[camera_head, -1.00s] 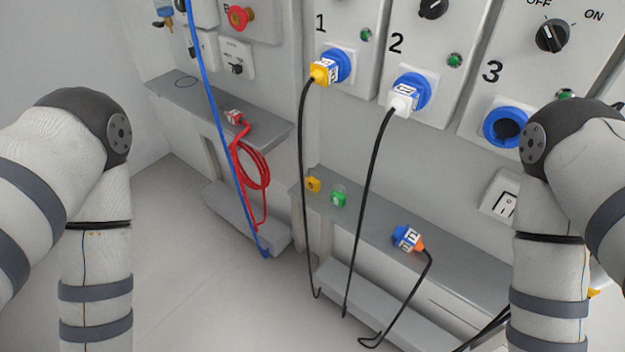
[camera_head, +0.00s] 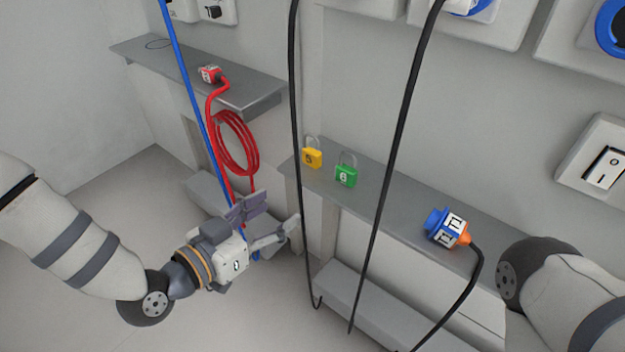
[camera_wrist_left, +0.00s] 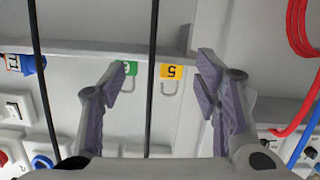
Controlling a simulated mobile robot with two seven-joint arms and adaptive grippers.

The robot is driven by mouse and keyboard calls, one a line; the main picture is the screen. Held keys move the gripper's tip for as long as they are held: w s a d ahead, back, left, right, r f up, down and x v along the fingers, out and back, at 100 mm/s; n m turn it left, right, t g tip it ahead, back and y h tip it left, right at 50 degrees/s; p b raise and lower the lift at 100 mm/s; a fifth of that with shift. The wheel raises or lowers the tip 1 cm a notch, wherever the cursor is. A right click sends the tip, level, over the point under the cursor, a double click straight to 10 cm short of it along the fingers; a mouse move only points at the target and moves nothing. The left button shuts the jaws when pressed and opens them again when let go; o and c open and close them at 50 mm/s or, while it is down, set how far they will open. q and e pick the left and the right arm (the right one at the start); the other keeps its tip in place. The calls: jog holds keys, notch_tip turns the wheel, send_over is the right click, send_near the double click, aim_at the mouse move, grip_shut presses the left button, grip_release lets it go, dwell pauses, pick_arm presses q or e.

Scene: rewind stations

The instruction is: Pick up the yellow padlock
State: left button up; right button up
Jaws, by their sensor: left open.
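The yellow padlock (camera_head: 312,159) stands with its shackle up at the left end of the grey shelf, next to the green padlock (camera_head: 346,177). In the left wrist view the yellow padlock (camera_wrist_left: 171,72) appears upside down between my open fingers, with the green padlock (camera_wrist_left: 130,68) by the left finger. My left gripper (camera_head: 270,222) is open and empty, below and left of the yellow padlock, clear of the shelf's end. My right arm shows at the lower right, but its gripper is out of view.
Black cables (camera_head: 383,180) hang in front of the shelf (camera_head: 385,205); one passes just left of the yellow padlock. A blue plug (camera_head: 446,229) lies farther right on it. A red cable coil (camera_head: 236,143) and a blue hose (camera_head: 188,88) hang behind my left gripper.

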aim_at(309, 154)
pick_arm(q)
jog(key=shift+m+t+h, duration=0.4)
jog(key=shift+m+t, duration=0.1)
jog(key=shift+t, duration=0.3)
jog(key=w+d+r+b, duration=0.1)
jog(key=w+d, duration=0.1)
jog(key=w, duration=0.2)
jog(key=w+d+r, duration=0.1)
jog(key=w+d, duration=0.1)
jog(key=w, duration=0.2)
jog(key=w+d+r+b, duration=0.1)
jog(key=w+d, duration=0.1)
jog(key=w, duration=0.2)
jog(key=shift+w+d+b, duration=0.2)
jog(key=shift+w+b, duration=0.1)
jog(key=shift+w, duration=0.1)
jog(key=shift+r, duration=0.1)
jog(key=c, duration=1.3)
pick_arm(e)
jog(key=f, duration=0.1)
jog(key=s+f, duration=0.1)
jog(key=f, duration=0.1)
